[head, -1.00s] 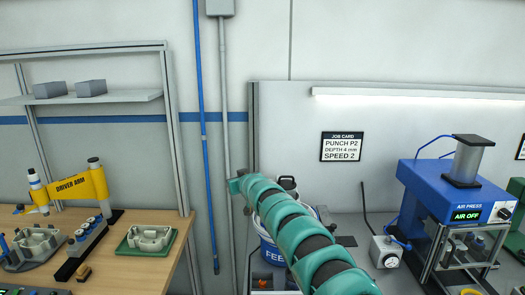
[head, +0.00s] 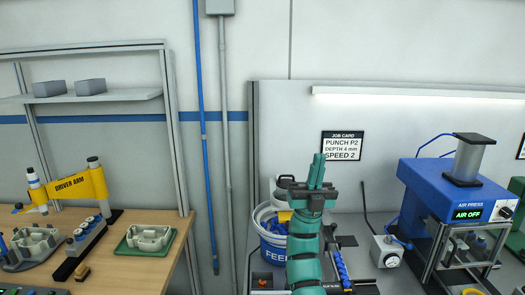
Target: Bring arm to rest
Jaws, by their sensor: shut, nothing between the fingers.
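My gripper (head: 317,172) is at the end of my green arm, in the middle right of the head view. Its fingers point up and sit close together, shut with nothing between them.
A blue bucket (head: 272,247) stands left of my arm. A blue air press (head: 440,185) reading AIR OFF stands to the right, with a small gauge box (head: 386,251) beside it. A wooden bench (head: 160,220) with a yellow driver arm (head: 78,187) is at the left.

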